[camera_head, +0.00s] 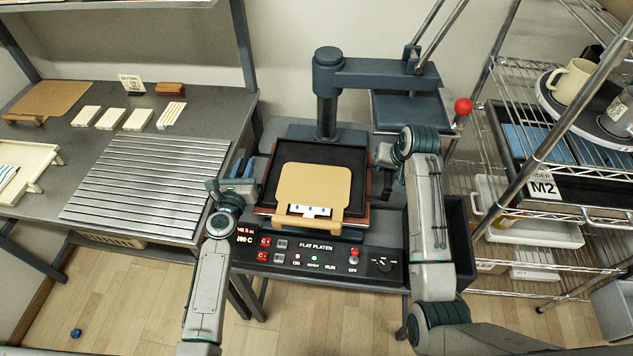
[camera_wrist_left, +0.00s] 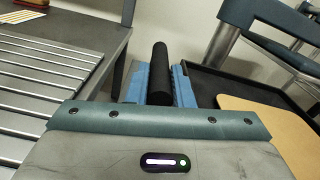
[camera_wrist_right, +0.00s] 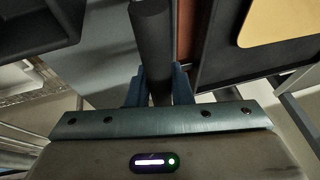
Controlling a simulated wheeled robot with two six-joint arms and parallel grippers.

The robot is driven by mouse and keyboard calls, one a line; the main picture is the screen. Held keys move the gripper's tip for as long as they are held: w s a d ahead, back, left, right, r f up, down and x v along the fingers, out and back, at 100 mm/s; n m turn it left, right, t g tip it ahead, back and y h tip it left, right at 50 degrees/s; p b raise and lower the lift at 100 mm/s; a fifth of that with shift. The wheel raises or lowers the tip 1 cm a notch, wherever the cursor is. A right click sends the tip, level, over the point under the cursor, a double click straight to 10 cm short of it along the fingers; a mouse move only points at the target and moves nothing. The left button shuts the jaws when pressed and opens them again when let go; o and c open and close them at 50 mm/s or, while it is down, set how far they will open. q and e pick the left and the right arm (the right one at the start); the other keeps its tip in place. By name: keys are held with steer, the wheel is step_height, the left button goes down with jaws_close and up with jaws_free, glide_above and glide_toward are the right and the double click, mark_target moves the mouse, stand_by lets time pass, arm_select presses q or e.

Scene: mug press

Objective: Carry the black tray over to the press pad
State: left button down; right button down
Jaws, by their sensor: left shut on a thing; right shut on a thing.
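The black tray (camera_head: 358,160) is over the lower bed of the press, with a tan board (camera_head: 315,180) and a white strip with blue spots (camera_head: 308,211) on it. A reddish-brown edge, seemingly the press pad (camera_head: 362,224), shows beneath the tray; I cannot tell whether they touch. My left gripper (camera_head: 245,178) is shut on the tray's left black handle, clear in the left wrist view (camera_wrist_left: 160,75). My right gripper (camera_head: 387,160) is shut on the right black handle, seen in the right wrist view (camera_wrist_right: 151,45).
The press's upper platen (camera_head: 411,112) is swung aside at the back right. Its control panel (camera_head: 315,258) faces front. A slatted metal surface (camera_head: 150,185) lies left, on a bench with several pale blocks. A wire rack (camera_head: 530,210) with mugs stands right.

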arm_select(q)
steer(key=shift+a+f+b, duration=0.1)
steer(key=shift+f+b, duration=0.35)
steer(key=shift+f, duration=0.15)
arm_select(e)
steer(key=shift+d+f, duration=0.1)
steer(key=shift+f, duration=0.5)
arm_select(q)
steer(key=c, duration=1.7)
jaws_free()
steer(key=shift+f, duration=0.1)
arm_select(e)
steer(key=c, duration=1.7)
jaws_free()
arm_select(q)
steer(key=o, duration=0.4)
arm_select(e)
steer(key=o, duration=0.4)
arm_select(q)
steer(key=shift+s, duration=0.15)
